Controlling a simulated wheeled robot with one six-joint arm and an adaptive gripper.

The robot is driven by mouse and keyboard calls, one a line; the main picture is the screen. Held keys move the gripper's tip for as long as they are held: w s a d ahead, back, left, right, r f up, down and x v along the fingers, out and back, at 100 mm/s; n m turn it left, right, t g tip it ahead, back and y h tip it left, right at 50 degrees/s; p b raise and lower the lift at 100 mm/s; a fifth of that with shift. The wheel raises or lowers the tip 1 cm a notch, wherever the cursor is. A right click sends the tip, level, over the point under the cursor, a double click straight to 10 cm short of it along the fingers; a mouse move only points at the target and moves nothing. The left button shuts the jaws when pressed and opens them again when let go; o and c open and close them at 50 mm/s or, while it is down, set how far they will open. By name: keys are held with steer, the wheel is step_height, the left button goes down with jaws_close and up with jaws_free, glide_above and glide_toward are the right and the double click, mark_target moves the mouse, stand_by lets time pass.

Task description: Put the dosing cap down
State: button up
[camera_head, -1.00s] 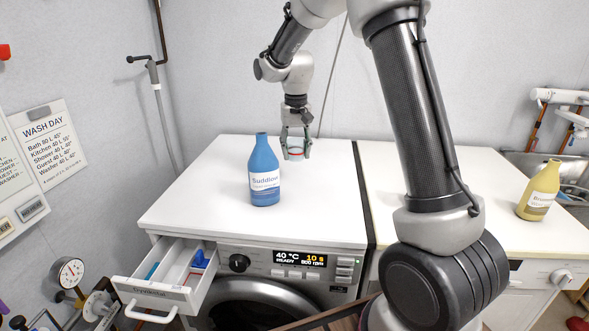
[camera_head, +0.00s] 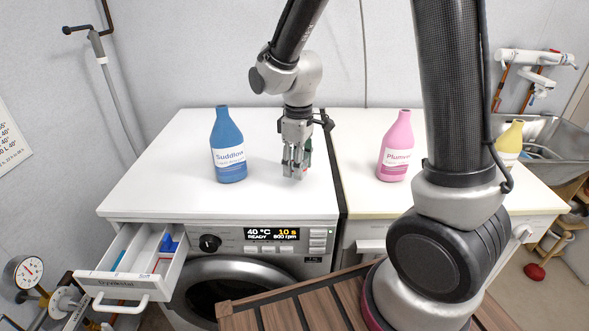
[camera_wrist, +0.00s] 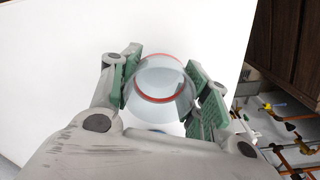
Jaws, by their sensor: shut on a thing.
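The dosing cap (camera_wrist: 158,82) is a clear round cup with red rings, seen from above in the wrist view between my green-padded fingers. My gripper (camera_head: 296,172) is shut on it. In the head view the fingers point down over the white washing machine top (camera_head: 190,195), right of the blue bottle (camera_head: 228,150), and hide most of the cap. The fingertips are close to the top; I cannot tell whether the cap touches it. I cannot tell whether there is liquid inside.
A pink bottle (camera_head: 395,150) stands on the cream top to the right, and a yellow bottle (camera_head: 510,138) farther right, partly hidden. The detergent drawer (camera_head: 125,283) is pulled open at the front left. White surface around the gripper is mostly clear.

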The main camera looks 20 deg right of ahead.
steer(key=shift+f, duration=1.2)
steer(key=o, duration=0.8)
steer(key=shift+f, duration=0.1)
step_height(320, 180, up, 12)
steer(key=f, duration=0.1)
steer(key=s+d+r+m+t, duration=0.2)
steer(key=s+d+r+m, duration=0.3)
steer(key=s+d, duration=0.2)
steer(key=s+d+r+m+t, duration=0.2)
steer(key=s+d+r+m, duration=0.3)
steer(key=s+d, duration=0.3)
steer(key=s, duration=0.4)
steer(key=shift+s, duration=0.1)
